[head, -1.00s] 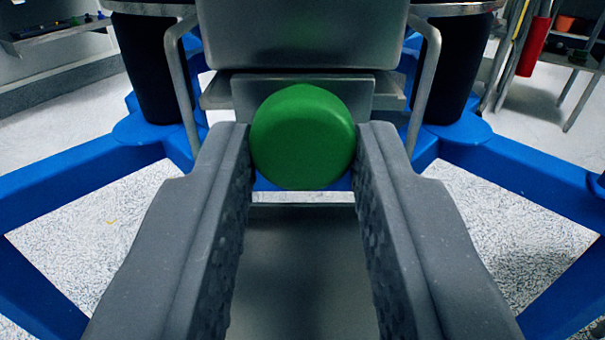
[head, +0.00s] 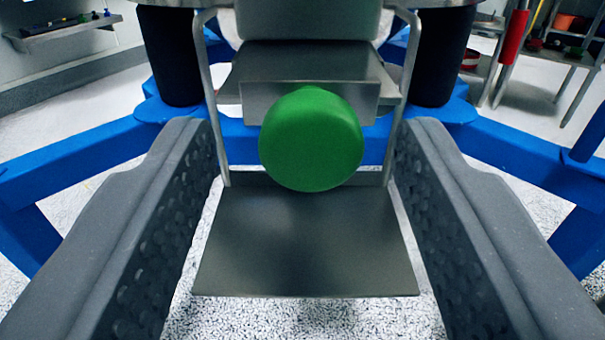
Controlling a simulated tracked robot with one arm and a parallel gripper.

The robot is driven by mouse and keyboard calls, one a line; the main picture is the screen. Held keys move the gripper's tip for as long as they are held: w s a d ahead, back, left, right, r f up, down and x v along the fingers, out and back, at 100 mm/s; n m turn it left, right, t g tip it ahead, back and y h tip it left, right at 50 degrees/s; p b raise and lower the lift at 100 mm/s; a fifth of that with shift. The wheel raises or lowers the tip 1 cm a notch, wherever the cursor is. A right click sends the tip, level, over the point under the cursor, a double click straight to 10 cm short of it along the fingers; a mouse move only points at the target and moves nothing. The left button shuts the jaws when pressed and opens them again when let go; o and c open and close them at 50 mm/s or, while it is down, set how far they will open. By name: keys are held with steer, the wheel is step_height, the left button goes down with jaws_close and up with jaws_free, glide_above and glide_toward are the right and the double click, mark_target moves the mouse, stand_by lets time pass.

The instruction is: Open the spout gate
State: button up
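A round green knob (head: 311,139) sits in the middle of the head view, on the front of a grey metal block (head: 262,98) below the spout (head: 306,20). A flat metal plate (head: 305,250) extends toward me below the knob. My gripper (head: 310,135) is open, with one dark textured finger on each side of the knob. Clear gaps show between the knob and both fingers, so nothing is held. The gate itself cannot be told apart clearly from the metal parts behind the knob.
Thin metal rods (head: 208,100) run down on both sides of the spout. The blue frame (head: 90,160) spreads left and right behind it, with black cylinders (head: 172,55) on it. A wall shelf (head: 65,32) is at far left. Speckled floor shows below.

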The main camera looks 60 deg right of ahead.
steer(key=shift+s, duration=0.1)
steer(key=shift+a+f, duration=0.1)
steer(key=shift+a, duration=0.05)
steer(key=p+v, duration=0.3)
steer(key=v, duration=1)
steer(key=shift+a, duration=0.2)
steer(key=shift+s, duration=0.1)
